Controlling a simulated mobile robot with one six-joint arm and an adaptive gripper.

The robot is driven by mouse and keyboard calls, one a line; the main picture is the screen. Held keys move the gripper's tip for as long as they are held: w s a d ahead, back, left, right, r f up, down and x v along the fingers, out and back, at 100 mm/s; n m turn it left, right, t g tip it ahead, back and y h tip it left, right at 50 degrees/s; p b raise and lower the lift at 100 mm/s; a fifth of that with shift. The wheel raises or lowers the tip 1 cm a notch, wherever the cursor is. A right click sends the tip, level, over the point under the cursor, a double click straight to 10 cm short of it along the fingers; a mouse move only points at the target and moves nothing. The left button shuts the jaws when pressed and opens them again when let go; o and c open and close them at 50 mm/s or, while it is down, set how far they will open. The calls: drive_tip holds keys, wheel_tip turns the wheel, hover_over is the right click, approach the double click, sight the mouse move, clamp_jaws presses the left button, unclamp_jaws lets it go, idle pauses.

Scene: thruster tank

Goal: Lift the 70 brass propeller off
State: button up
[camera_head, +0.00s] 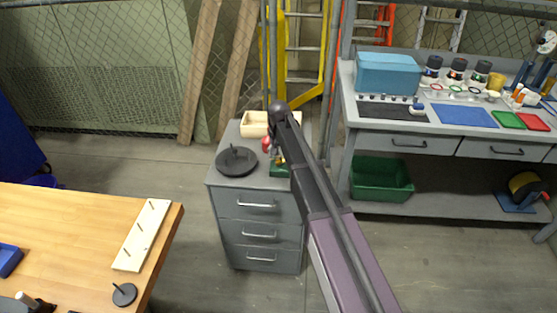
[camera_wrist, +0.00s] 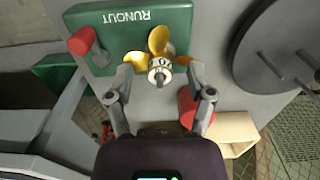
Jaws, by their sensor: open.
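The brass propeller (camera_wrist: 160,62) sits on a green fixture marked RUNOUT (camera_wrist: 120,32) in the wrist view. Its pale hub faces my camera, and its number is too small to read surely. In the head view the propeller is mostly hidden behind my arm, while the green fixture (camera_head: 279,171) shows on top of a grey drawer cabinet. My gripper (camera_wrist: 160,78) is open, with one finger on each side of the hub. The fingertips look apart from the brass, but I cannot tell how deep they reach.
A round dark plate with a pin (camera_head: 237,161) stands left on the cabinet (camera_head: 255,228); a pale open box (camera_head: 254,124) is behind. A wooden table (camera_head: 60,225) is at left, a grey workbench (camera_head: 345,100) at right.

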clamp_jaws()
drive_tip(key=shift+r, duration=0.2)
idle(0.4)
wheel_tip(320, 180, up, 10)
drive_tip(key=p, duration=1)
drive_tip(key=shift+f, duration=0.2)
idle(0.3)
